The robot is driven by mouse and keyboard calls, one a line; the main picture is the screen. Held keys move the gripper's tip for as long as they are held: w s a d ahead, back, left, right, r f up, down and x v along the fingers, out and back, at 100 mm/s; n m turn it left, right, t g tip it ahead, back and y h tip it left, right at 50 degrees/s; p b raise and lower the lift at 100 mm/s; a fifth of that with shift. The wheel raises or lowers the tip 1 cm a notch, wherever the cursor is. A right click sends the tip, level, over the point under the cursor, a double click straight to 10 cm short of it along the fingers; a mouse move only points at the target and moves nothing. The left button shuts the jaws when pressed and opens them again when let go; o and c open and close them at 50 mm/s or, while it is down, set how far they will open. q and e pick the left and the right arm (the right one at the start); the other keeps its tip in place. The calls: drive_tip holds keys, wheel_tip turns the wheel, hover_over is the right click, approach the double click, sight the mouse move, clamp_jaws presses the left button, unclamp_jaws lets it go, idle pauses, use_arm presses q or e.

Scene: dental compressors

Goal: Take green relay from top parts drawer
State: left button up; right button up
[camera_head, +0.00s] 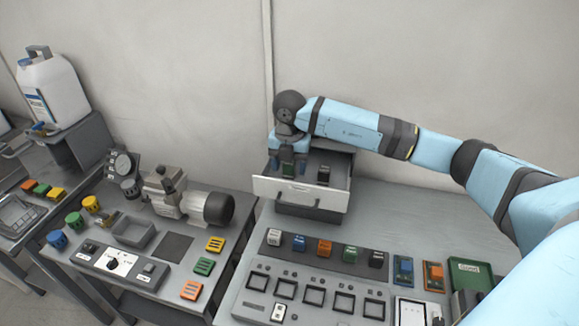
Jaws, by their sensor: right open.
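The top parts drawer (300,190) is pulled open, its pale front panel facing me. Inside it, a dark relay (323,174) stands right of my right gripper. My right gripper (288,170) reaches down into the left part of the drawer, its fingers apart. A small dark, greenish block seems to be between or just behind the fingers; they hide most of it, and I cannot tell whether they touch it. My left gripper is out of view.
Below the drawer, a panel holds a row of relays: white (274,237), blue (299,242), orange (324,248), green (350,254) and dark (376,259). A green tray (470,272) is at the right. A motor unit (190,203) stands on the left bench.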

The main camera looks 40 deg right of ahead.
drive_tip(key=shift+c, duration=0.3)
drive_tip(key=c, duration=0.9)
drive_tip(key=shift+c, duration=0.2)
